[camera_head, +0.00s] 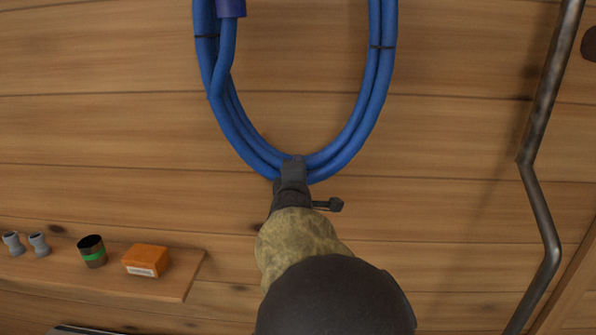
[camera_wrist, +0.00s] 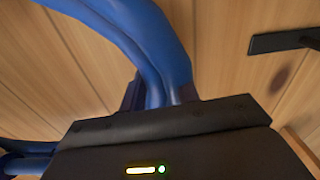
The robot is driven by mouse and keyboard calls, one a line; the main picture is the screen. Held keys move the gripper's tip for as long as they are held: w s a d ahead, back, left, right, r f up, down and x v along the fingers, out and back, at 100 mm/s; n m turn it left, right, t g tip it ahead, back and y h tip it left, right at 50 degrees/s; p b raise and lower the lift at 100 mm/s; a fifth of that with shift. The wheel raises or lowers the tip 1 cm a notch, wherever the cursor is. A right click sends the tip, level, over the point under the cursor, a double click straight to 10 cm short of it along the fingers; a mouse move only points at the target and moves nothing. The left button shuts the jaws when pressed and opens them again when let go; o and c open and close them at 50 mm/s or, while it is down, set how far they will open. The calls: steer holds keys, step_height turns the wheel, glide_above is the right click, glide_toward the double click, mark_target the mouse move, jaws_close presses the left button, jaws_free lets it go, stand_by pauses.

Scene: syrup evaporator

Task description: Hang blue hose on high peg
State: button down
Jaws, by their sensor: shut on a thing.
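The blue hose (camera_head: 372,92) is a coil of several loops with dark ties, in front of the plank wall in the head view. Its top is cut off by the upper picture edge. My gripper (camera_head: 293,170) is shut on the bottom of the coil. The wrist view shows the blue hose (camera_wrist: 150,45) running up from between the jaws. A dark peg-like piece (camera_head: 328,204) with a knob shows just right of my gripper; a dark bar (camera_wrist: 282,41) is at the right of the wrist view. I cannot tell which peg it is. No higher peg shows.
A wooden shelf (camera_head: 190,280) at lower left holds an orange box (camera_head: 146,260), a dark cup with a green band (camera_head: 92,251) and two small grey fittings (camera_head: 26,244). A bent metal pipe (camera_head: 540,190) runs down the right side. The wall between is bare.

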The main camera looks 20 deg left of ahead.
steer(key=shift+w+a+f+b, duration=0.1)
steer(key=shift+w+f+b, duration=0.2)
steer(key=shift+f, duration=0.35)
steer(key=shift+w+f+b, duration=0.2)
steer(key=shift+w+f, duration=0.15)
steer(key=shift+f, duration=0.25)
steer(key=c, duration=0.9)
jaws_free()
steer(key=shift+s, duration=0.1)
steer(key=shift+c, duration=0.2)
steer(key=o, duration=0.3)
steer(key=shift+f, duration=0.2)
steer(key=shift+o, duration=0.2)
steer(key=shift+r, duration=0.1)
steer(key=shift+s, duration=0.1)
